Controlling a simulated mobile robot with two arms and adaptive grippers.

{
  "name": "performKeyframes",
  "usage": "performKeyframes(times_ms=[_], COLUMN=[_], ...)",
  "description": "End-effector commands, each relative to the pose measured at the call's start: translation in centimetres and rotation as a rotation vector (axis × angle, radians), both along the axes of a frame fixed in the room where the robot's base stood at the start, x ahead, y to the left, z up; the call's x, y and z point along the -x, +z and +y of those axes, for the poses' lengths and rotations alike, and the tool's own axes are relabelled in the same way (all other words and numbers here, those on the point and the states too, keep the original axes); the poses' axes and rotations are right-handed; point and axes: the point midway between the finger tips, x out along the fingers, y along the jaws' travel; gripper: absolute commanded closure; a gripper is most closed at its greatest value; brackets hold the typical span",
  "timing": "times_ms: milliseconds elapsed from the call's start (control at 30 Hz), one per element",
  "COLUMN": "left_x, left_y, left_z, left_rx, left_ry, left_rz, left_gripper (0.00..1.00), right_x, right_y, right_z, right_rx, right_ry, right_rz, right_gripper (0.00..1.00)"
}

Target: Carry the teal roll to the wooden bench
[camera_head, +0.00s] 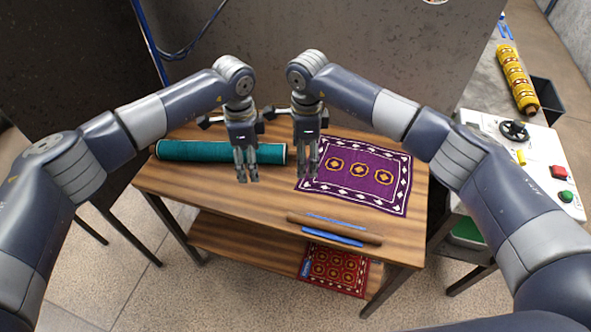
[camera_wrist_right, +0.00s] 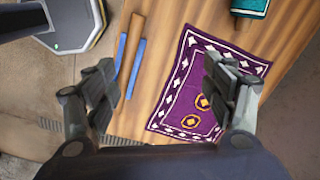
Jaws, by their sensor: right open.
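The teal roll (camera_head: 212,152) lies on the back left of a brown wooden bench (camera_head: 249,204), its left end near the bench's edge. Its end also shows at the top right of the right wrist view (camera_wrist_right: 250,6). My left gripper (camera_head: 247,178) hangs fingers down above the bench, in front of the roll's right end, open and empty. My right gripper (camera_head: 307,172) hangs beside it, near the left edge of a purple rug, open and empty. In the right wrist view its fingers (camera_wrist_right: 160,86) are spread wide. Neither gripper visibly holds the roll.
The purple patterned rug (camera_head: 357,175) lies flat on the bench's right side. A wooden tool with blue strips (camera_head: 335,230) lies near the front edge. A red rug (camera_head: 334,270) is on the lower shelf. A yellow roll (camera_head: 517,80) and a control panel (camera_head: 535,160) stand at the right.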

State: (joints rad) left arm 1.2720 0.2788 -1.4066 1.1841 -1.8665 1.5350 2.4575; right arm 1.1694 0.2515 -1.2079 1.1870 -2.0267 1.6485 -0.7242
Motion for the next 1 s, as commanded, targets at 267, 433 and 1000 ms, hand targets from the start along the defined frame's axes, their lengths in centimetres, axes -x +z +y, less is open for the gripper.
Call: performKeyframes(times_ms=[267, 433, 1000], left_x=[0.0, 0.0, 0.0], left_y=[0.0, 0.0, 0.0], left_z=[0.0, 0.0, 0.0], left_rx=[0.0, 0.0, 0.0], left_ry=[0.001, 0.0, 0.0], left_rz=[0.0, 0.0, 0.0], left_gripper=[0.24, 0.24, 0.24], right_x=[-0.3, -0.4, -0.5], right_y=[3.7, 7.4, 12.0], right_z=[0.2, 0.4, 0.6], right_rx=[-0.001, -0.001, -0.001], right_ry=[0.0, -0.003, -0.005], right_rz=[-0.007, -0.006, -0.001], right_gripper=[0.24, 0.24, 0.24])
